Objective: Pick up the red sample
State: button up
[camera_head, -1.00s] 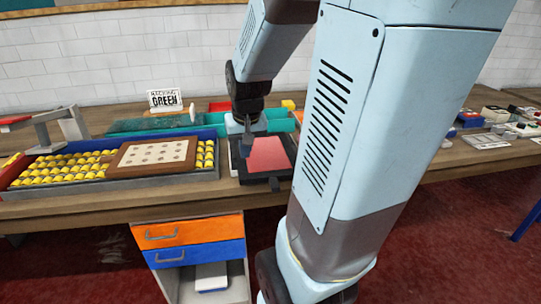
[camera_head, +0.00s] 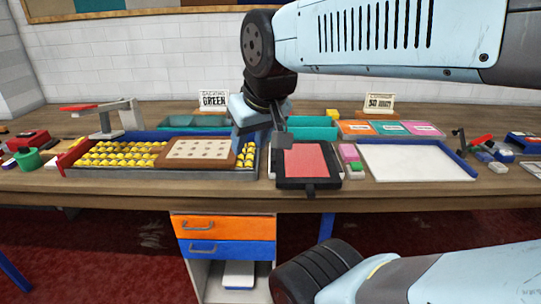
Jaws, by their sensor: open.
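The red sample (camera_head: 308,161) is a flat, light red rectangle lying in a black tray (camera_head: 308,187) on the workbench. My gripper (camera_head: 283,139) points down at the tray's back left corner, beside the red sample. It is open and nothing shows between its fingers. The fingers are small in this view, and I cannot tell whether they touch the tray.
To the right are small pink and green blocks (camera_head: 350,152) and a white blue-edged tray (camera_head: 415,162). Teal trays (camera_head: 310,128) stand behind.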

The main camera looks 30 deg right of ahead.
aim_at(310, 165)
jog(key=u, duration=1.25)
jog(key=k, duration=2.05)
jog(key=z, duration=0.55)
jog(key=i, duration=1)
jog(key=z, duration=0.05)
